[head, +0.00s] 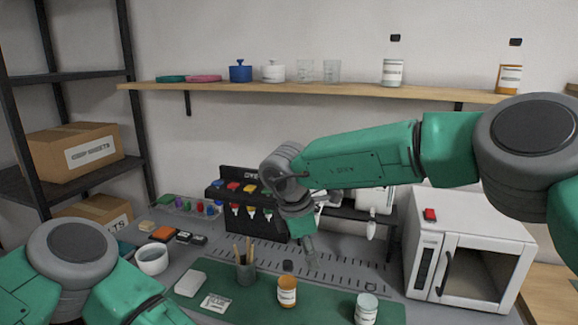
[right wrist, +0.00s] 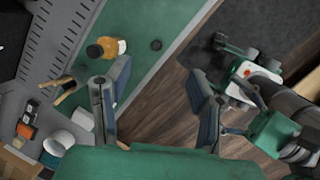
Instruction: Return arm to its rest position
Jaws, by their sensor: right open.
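My right arm reaches in from the right across the middle of the head view.
A white oven-like box (head: 425,215) stands right. A wooden shelf (head: 300,88) with jars runs above the arm.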

